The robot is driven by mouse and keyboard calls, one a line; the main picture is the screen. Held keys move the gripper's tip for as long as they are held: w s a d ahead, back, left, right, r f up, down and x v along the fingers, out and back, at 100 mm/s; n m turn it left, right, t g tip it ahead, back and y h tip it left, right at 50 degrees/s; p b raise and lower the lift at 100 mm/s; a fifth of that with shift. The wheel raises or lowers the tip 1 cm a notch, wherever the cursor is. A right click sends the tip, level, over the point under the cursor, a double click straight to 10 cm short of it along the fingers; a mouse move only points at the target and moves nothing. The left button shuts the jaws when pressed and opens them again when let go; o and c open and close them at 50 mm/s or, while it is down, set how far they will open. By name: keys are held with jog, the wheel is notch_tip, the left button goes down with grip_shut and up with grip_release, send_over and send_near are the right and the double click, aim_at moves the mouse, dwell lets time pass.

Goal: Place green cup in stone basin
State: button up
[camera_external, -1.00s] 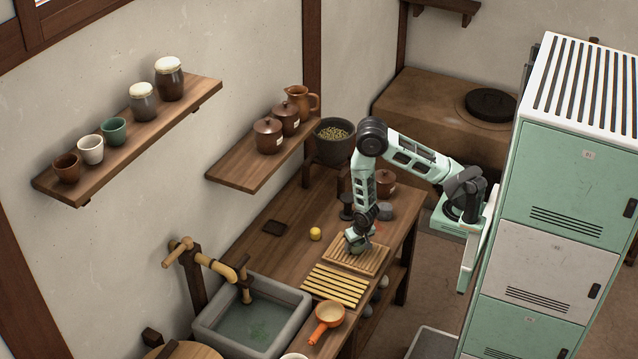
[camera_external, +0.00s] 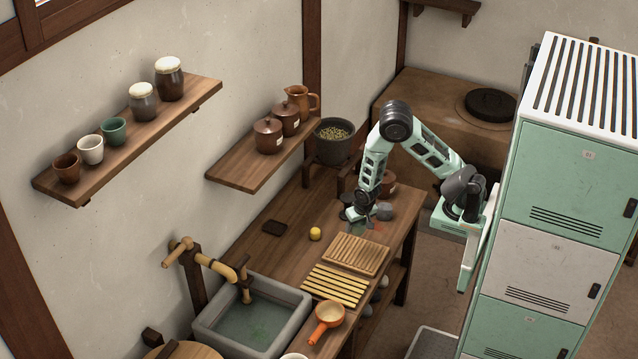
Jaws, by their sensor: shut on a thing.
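A green cup (camera_external: 114,130) stands upright on the left wall shelf, between a white cup and a grey jar. The grey stone basin (camera_external: 207,328) is at the lower middle, with water and something green in it. My gripper (camera_external: 357,222) is over the back part of the workbench, behind the slatted wooden board and far from both the shelf cup and the basin. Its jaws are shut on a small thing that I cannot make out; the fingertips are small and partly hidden.
A bamboo spout (camera_external: 215,265) reaches over the basin. A slatted board (camera_external: 356,254), a slatted mat (camera_external: 336,286), a yellow object (camera_external: 315,234) and an orange-handled pan (camera_external: 327,318) lie on the workbench. A grey stone (camera_external: 384,211) is close to my gripper. The bench's left part is mostly clear.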

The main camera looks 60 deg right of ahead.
jog(key=w+d+r+n+y+p, duration=0.2)
jog(key=d+r+n+p, duration=0.2)
jog(key=d+n+p, duration=0.4)
jog(key=w+a+f+m+b, duration=0.2)
jog(key=w+a+f+b, duration=0.25)
jog(key=w+a, duration=0.35)
jog(key=w+a+f+m+b, duration=0.2)
jog(key=w+a+f+b, duration=0.2)
jog(key=w+a+b, duration=0.25)
jog(key=w+a+f+h+b, duration=0.15)
jog(key=a+b, duration=1.05)
jog(key=a, duration=1.6)
jog(key=a+f+m+b, duration=0.1)
jog(key=f+b, duration=0.1)
jog(key=f, duration=0.2)
jog(key=s+a+f+m+b, duration=0.1)
jog(key=a+f+b, duration=0.1)
jog(key=f, duration=0.3)
jog(key=a+f+m+b, duration=0.2)
jog(key=f, duration=0.3)
jog(key=shift+s+f+h, duration=0.15)
jog(key=shift+s+h, duration=0.1)
